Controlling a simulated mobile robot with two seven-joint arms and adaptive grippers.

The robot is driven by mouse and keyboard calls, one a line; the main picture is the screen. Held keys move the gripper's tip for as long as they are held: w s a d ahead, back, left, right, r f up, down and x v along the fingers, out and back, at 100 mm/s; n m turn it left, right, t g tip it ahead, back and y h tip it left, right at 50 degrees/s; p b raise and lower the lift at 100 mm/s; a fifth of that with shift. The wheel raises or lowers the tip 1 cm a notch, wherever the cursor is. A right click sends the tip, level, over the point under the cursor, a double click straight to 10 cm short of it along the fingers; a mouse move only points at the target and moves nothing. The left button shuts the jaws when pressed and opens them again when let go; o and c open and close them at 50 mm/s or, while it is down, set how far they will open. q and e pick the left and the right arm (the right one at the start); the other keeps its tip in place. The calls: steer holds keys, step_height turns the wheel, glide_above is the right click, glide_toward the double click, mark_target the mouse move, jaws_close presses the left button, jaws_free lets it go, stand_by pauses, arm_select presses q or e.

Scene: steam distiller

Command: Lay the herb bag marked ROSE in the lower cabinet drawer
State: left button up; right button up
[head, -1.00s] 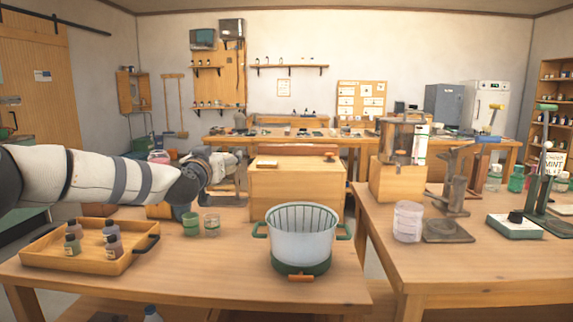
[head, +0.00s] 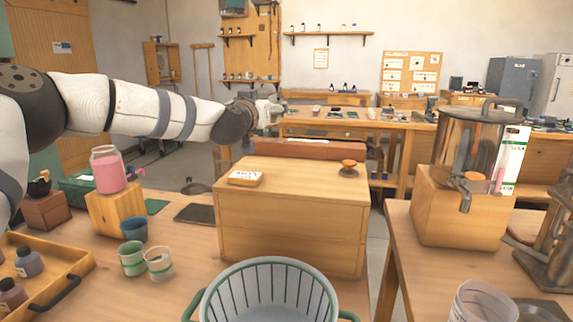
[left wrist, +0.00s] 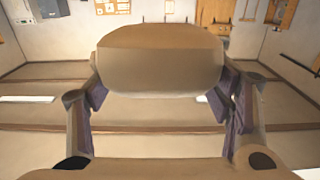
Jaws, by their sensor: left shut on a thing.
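My left gripper (head: 270,112) is stretched out beyond the wooden cabinet (head: 290,225), high and to the left of its far side. In the left wrist view the gripper (left wrist: 158,100) is shut on a pale tan, rounded thing (left wrist: 158,65), likely the herb bag. No marking shows on it, so I cannot read ROSE. The cabinet stands on the near table; its sides facing me are plain, and I cannot make out the lower drawer. My right gripper is not in view.
On the cabinet lie a small labelled block (head: 245,179) and an orange-knobbed piece (head: 349,166). The distiller (head: 475,150) stands right.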

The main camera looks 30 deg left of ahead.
arm_select(q)
steer(key=s+d+f, duration=0.3)
steer(key=d+f, duration=0.1)
steer(key=s+d+f, duration=0.3)
steer(key=s+d, duration=0.1)
steer(key=shift+d+f, duration=0.15)
steer(key=shift+f, duration=0.2)
steer(key=f, duration=0.4)
steer(key=shift+s+d+b, duration=0.3)
steer(key=shift+r, duration=0.1)
steer(key=o, duration=1.2)
